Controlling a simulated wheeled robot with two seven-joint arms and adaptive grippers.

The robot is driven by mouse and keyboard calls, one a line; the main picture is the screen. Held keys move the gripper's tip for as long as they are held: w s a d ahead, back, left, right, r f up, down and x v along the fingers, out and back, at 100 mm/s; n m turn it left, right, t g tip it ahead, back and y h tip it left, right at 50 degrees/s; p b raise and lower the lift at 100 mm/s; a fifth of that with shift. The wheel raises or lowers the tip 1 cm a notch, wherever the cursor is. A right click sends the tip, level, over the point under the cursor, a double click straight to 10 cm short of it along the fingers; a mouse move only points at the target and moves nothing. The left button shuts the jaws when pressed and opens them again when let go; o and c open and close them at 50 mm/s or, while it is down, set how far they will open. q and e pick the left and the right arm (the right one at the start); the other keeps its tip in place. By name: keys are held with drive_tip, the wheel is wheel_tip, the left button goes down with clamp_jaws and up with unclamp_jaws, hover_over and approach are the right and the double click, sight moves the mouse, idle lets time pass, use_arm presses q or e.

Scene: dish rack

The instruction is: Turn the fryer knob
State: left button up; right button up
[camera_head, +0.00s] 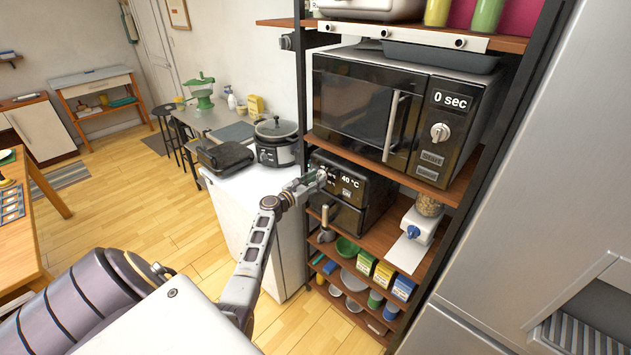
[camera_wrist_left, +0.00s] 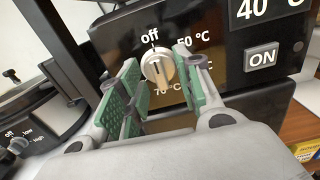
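The fryer (camera_head: 352,190) is a black box on the shelf below the microwave, with a "40 °C" display. Its knob (camera_wrist_left: 157,68) is pale and round, and its pointer ridge stands close to the "off" mark in the left wrist view. My left gripper (camera_head: 318,178) is at the fryer's front; in the left wrist view the left gripper (camera_wrist_left: 158,85) has its green-padded fingers apart, one on each side of the knob. I cannot tell whether the pads touch the knob. The knob is hidden by the gripper in the head view. My right gripper is not in view.
An ON button (camera_wrist_left: 262,57) sits right of the knob. The microwave (camera_head: 390,112) is on the shelf above. A slow cooker (camera_head: 277,142) stands on the white cabinet to the left. A dispenser (camera_head: 418,222) stands right of the fryer.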

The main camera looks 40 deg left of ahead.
use_arm(q)
drive_tip(key=shift+s+a, duration=0.1)
drive_tip(key=shift+s, duration=0.8)
drive_tip(key=shift+s, duration=0.1)
drive_tip(key=shift+s+a, duration=0.2)
drive_tip(key=shift+s, duration=2.7)
drive_tip(key=shift+m, duration=0.3)
